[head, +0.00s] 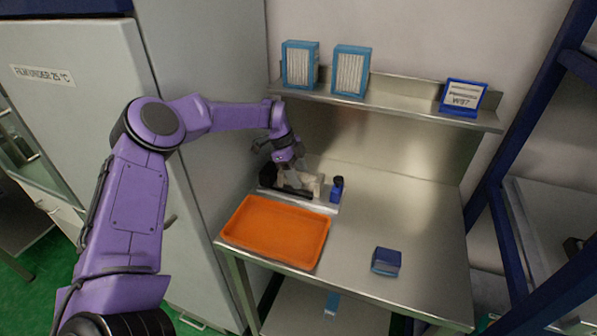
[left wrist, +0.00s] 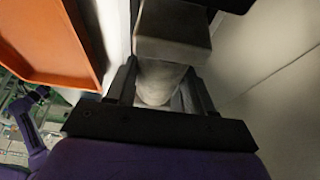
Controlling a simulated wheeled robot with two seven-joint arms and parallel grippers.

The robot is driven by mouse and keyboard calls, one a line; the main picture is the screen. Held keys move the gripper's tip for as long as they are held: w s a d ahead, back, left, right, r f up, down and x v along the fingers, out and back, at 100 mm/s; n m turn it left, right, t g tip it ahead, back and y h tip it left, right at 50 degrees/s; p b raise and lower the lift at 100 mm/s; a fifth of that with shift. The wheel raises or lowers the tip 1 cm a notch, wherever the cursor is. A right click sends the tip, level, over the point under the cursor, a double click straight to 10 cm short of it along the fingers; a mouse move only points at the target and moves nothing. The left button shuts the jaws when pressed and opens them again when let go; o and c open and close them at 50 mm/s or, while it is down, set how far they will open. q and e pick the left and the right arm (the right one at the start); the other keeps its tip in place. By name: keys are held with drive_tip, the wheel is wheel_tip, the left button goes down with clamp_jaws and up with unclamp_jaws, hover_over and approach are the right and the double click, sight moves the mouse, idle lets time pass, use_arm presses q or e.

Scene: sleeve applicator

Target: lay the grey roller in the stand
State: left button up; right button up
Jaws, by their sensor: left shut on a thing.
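My left gripper (head: 297,190) is low over the back left of the steel table, behind the orange tray. In the left wrist view its two dark fingers (left wrist: 160,92) stand on either side of a grey rounded piece (left wrist: 158,80), which I take to be the grey roller, and are shut on it. A grey block-like part (left wrist: 172,35) lies just beyond the fingers. In the head view a pale part (head: 316,185) shows beside the gripper, with a small blue upright with a dark top (head: 337,189) to its right. Which parts are the stand, and whether the roller touches it, I cannot tell. My right gripper is not in view.
The orange tray (head: 277,231) is empty at the table's front left. A blue box (head: 386,261) sits at the front right. Blue-framed filters (head: 350,72) and a blue sign (head: 462,97) stand on the shelf above. The middle and right of the steel table (head: 410,215) are mostly clear.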

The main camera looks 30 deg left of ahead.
use_arm(q)
drive_tip(key=shift+f, duration=0.3)
drive_tip(key=shift+r, duration=0.1)
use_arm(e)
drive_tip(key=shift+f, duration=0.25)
use_arm(q)
drive_tip(key=o, duration=1.4)
